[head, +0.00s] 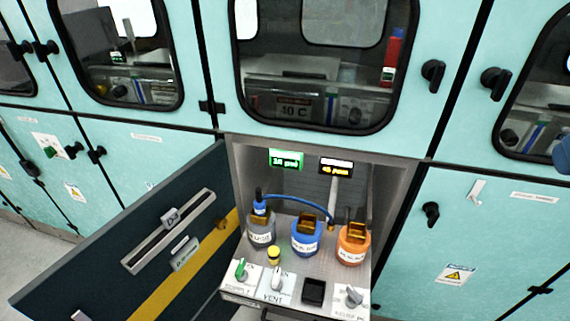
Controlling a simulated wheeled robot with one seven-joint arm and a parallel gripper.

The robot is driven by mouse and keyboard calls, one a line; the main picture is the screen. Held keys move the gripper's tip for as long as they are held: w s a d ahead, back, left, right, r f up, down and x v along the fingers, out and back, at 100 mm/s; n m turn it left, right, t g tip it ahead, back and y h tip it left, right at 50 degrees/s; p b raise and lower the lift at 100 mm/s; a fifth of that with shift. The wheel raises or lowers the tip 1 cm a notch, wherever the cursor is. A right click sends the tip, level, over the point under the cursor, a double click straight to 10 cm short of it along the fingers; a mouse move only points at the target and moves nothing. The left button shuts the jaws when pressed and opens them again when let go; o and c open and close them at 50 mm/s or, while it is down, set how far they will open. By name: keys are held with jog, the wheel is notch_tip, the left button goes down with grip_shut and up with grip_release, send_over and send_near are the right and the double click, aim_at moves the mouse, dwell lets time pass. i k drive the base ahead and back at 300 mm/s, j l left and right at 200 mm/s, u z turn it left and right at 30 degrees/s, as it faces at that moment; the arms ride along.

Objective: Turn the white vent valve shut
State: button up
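The white vent valve (277,279) sits on a white plate marked VENT (274,297), on the front panel of an open cabinet bay in the head view. Its handle stands roughly lengthwise, pointing away from the front edge. I cannot read the small position marks around it. My gripper does not show in this view.
A green valve (240,269) is to the left, a black square part (314,292) and a grey-white knob (353,297) to the right. Behind stand grey (262,232), blue (306,237) and orange (353,246) containers. A dark open door (150,240) flanks the left.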

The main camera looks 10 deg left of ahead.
aim_at(276, 280)
jog(key=i+l, duration=0.25)
jog(key=l, duration=0.15)
jog(key=i+l+u, duration=0.1)
jog(key=l+u, duration=0.25)
jog(key=i+l+u, duration=0.1)
jog(key=u, duration=1.3)
